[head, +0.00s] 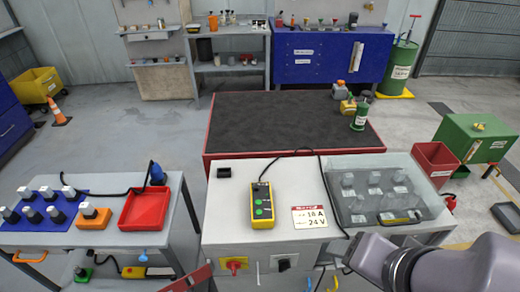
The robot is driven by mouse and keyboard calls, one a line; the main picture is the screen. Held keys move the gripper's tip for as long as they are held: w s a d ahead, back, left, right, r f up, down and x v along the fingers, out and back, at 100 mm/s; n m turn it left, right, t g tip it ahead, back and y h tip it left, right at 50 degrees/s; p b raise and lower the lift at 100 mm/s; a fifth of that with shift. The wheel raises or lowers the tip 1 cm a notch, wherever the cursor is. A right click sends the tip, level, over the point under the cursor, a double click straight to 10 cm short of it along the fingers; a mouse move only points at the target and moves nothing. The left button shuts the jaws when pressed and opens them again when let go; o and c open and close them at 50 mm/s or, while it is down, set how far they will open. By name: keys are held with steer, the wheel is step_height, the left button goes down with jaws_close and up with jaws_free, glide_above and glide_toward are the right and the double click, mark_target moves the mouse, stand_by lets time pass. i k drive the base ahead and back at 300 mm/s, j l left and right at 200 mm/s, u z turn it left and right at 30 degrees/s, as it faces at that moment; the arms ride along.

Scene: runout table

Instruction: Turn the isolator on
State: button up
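A red rotary handle on a yellow plate (234,265), which looks like the isolator, is on the front face of the white runout table (225,215). The handle appears to lie roughly level, but it is too small to read its marks. A black rotary switch on a light plate (283,263) sits to its right on the same face. My arm enters at the lower right, to the right of both switches. My gripper is not visible.
A yellow control box with green buttons (262,205) and a "18 A 24 V" sign (310,217) are on the table top. A clear cover (380,190) stands at right. A side table with a red tray (146,208) is at left, and a red bar (190,280) lies low.

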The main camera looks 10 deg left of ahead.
mark_target(233, 265)
steer(key=j+u, duration=0.25)
steer(key=u, duration=0.25)
steer(key=i+j+u, duration=0.2)
steer(key=u, duration=0.3)
